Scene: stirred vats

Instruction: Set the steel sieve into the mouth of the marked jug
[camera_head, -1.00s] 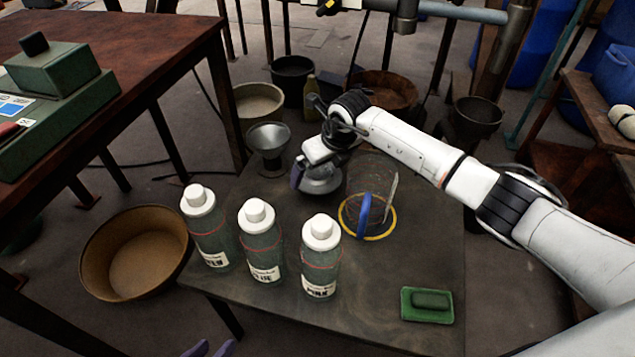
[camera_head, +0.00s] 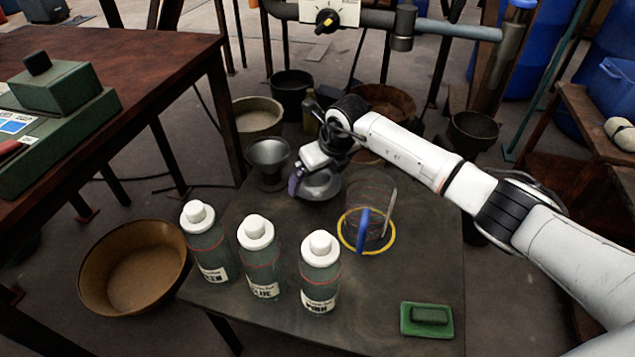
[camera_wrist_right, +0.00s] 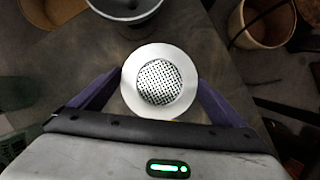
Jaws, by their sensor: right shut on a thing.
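The steel sieve (camera_head: 319,187) is a pale ring with a perforated bottom, clear in the right wrist view (camera_wrist_right: 159,84). My right gripper (camera_head: 308,182) is shut on it, with a purple finger at each side in the right wrist view (camera_wrist_right: 158,88). The clear jug (camera_head: 367,232) stands on the low table, with a yellow ring at its base, a blue handle and a pale upright strip. The sieve is behind and left of the jug, apart from it in the picture; its height above the table is hard to tell. My left gripper is out of view.
Three white-capped bottles (camera_head: 259,258) stand in front-left of the jug. A steel funnel-shaped bowl (camera_head: 268,155) stands left of the sieve. A green block on a green dish (camera_head: 427,332) lies front right. The table (camera_head: 390,285) is clear between jug and dish.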

